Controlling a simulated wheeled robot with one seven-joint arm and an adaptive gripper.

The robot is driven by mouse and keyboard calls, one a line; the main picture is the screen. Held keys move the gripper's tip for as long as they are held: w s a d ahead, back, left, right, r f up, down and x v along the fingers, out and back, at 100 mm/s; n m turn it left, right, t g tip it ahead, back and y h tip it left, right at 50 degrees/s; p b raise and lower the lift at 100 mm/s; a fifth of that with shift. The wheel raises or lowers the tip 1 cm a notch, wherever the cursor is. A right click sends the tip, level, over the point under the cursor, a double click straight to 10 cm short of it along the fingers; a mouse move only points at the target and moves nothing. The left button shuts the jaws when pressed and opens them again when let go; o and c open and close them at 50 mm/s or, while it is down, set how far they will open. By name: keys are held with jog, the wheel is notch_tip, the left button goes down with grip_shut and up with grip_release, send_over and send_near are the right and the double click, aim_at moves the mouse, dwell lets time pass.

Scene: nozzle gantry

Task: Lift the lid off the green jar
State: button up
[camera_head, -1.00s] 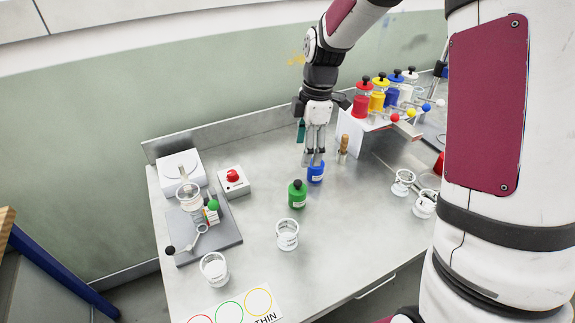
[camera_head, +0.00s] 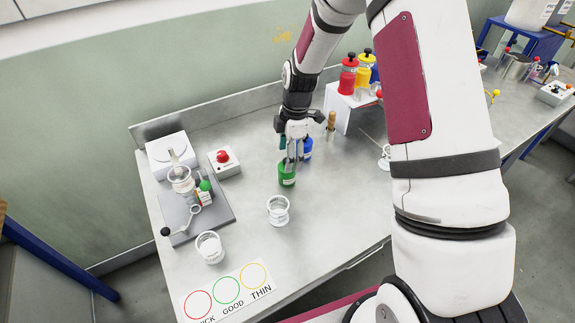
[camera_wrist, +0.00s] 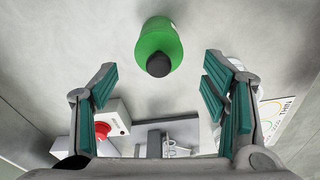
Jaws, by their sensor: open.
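The green jar (camera_head: 287,177) stands on the metal bench, close to the blue jar (camera_head: 306,148). In the wrist view the green jar (camera_wrist: 157,38) is at the top centre, and its lid carries a black knob (camera_wrist: 158,65). The jar lies beyond the fingertips, roughly midway between the two fingers.
A red-button box (camera_head: 224,162) and a grey stirring stand (camera_head: 195,214) are at the left. Two clear cups (camera_head: 278,210) (camera_head: 210,247) and a card of coloured rings (camera_head: 228,291) are at the front. A wooden-handled tool (camera_head: 331,121) and a white rack (camera_head: 350,110) are behind.

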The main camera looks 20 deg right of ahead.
jog(key=shift+a+f, duration=0.15)
jog(key=shift+f, duration=1.25)
jog(key=c, duration=0.9)
jog(key=shift+r, duration=0.1)
